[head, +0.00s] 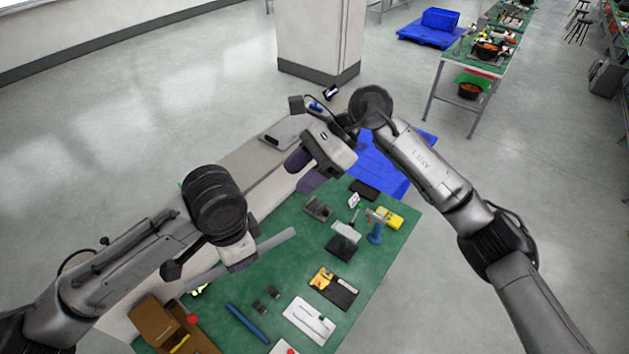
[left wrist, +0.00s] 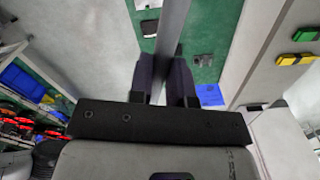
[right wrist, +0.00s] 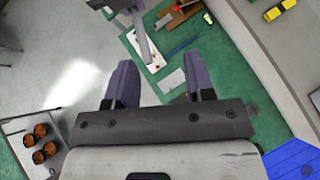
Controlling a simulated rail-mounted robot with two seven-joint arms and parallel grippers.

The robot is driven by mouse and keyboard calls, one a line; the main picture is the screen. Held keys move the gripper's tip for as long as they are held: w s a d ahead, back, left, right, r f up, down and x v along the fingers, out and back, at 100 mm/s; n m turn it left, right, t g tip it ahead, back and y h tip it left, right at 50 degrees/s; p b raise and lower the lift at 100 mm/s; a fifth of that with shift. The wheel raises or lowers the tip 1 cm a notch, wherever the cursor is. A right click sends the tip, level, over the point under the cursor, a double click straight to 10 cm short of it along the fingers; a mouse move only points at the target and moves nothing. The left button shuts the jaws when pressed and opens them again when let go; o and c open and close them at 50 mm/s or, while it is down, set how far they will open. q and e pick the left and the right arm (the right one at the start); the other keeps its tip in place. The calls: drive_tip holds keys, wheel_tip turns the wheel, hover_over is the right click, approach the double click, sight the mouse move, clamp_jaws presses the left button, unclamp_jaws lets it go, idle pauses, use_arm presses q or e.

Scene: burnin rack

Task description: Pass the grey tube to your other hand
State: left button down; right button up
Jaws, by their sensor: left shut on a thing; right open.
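The grey tube (head: 275,241) is a long, straight, light-grey bar, held above the green workbench. My left gripper (head: 240,262) is shut on it near its middle, with both ends sticking out; its fingers are mostly hidden in the head view. In the left wrist view the tube (left wrist: 173,30) runs up from between the dark fingers of the left gripper (left wrist: 163,78). My right gripper (head: 303,171) is open and empty, up and to the right of the tube's free end. In the right wrist view the tube (right wrist: 143,38) lies ahead of the open fingers (right wrist: 160,82), apart from them.
The green workbench (head: 300,255) carries a blue rod (head: 246,323), a brown box (head: 165,325), a white tray (head: 309,320), a yellow-and-black device (head: 333,287) and a blue-handled tool (head: 376,228). A grey ledge (head: 262,165) runs along its left side. A pillar (head: 319,35) stands behind.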

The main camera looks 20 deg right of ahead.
sight(276, 236)
drive_tip(key=s+a+f, duration=0.1)
drive_tip(key=a+f, duration=0.1)
drive_tip(key=f, duration=0.1)
drive_tip(key=s+a+f+n+g+h, duration=0.1)
drive_tip(key=s+a+f, duration=0.1)
drive_tip(key=f, duration=0.1)
drive_tip(key=s+a+f+n, duration=0.1)
drive_tip(key=a+f, duration=0.1)
drive_tip(key=f, duration=0.2)
drive_tip(key=shift+s+a+h, duration=0.15)
drive_tip(key=shift+s+h, duration=0.15)
idle(0.4)
drive_tip(key=c, duration=0.9)
use_arm(q)
drive_tip(key=c, duration=1)
unclamp_jaws()
use_arm(e)
drive_tip(key=shift+r, duration=0.1)
clamp_jaws()
